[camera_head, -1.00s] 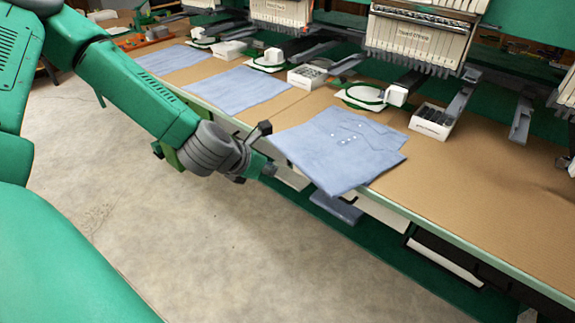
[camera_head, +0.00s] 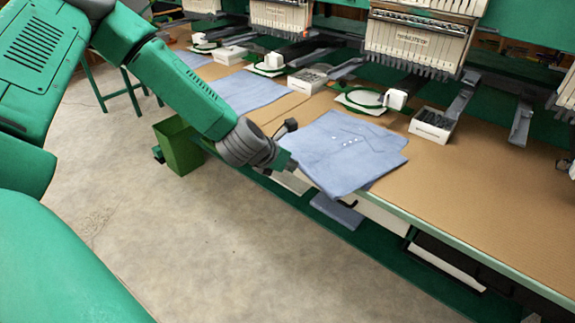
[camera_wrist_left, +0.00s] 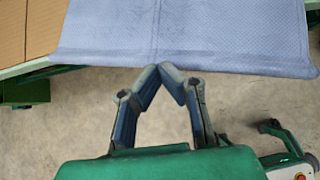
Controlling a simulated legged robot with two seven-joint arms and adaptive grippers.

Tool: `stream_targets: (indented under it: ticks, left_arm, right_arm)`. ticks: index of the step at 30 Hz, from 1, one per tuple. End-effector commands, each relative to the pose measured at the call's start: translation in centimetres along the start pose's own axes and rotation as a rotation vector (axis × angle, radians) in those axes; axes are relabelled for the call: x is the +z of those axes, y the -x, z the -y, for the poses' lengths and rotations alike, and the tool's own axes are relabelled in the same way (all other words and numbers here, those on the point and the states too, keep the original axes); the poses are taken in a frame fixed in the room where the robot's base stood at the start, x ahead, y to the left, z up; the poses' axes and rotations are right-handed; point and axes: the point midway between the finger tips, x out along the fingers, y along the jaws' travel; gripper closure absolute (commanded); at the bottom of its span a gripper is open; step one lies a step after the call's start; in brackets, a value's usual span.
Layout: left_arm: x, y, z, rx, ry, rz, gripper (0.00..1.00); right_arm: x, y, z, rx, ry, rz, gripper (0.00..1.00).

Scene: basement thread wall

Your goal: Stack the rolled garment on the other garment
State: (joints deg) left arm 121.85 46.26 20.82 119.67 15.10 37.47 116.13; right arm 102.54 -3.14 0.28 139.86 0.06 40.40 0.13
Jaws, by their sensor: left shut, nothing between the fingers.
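A light blue garment with small white buttons (camera_head: 348,152) lies flat and folded on the table, its near corner jutting over the front edge. In the left wrist view its cloth (camera_wrist_left: 190,35) spans the top. My left gripper (camera_head: 291,167) is at this garment's left edge. In the left wrist view its fingertips (camera_wrist_left: 160,72) meet, shut and empty, at the hanging edge; I cannot tell whether they touch it. Two more flat blue garments lie further left, a nearer one (camera_head: 250,90) and a farther one (camera_head: 193,59). No garment looks clearly rolled. My right gripper is not in view.
A blue folded piece (camera_head: 337,211) sits below the tabletop. White boxes (camera_head: 433,122) and embroidery heads (camera_head: 415,40) line the back. The brown tabletop (camera_head: 470,190) right of the garment is clear. A green bin (camera_head: 180,148) stands on the floor.

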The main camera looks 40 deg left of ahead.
Motion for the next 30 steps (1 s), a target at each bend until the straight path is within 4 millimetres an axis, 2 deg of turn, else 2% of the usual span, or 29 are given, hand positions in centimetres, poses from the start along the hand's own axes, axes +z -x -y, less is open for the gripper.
stream_targets:
  ticks: [6,11,15,30]
  left_arm:
    - [3.7,-4.2,-0.3,0.001,0.003,0.003,1.00]
    - [5.6,-5.9,-0.3,0.001,0.004,0.002,1.00]
    - [6.2,-6.3,-0.2,-0.002,0.003,0.002,1.00]
    - [6.1,-6.2,-0.3,-0.003,0.003,0.002,1.00]
  right_arm:
    - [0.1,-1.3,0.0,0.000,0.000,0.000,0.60]
    - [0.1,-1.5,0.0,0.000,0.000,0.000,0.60]
    - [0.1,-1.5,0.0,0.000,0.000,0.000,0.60]
    - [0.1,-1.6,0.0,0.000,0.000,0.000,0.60]
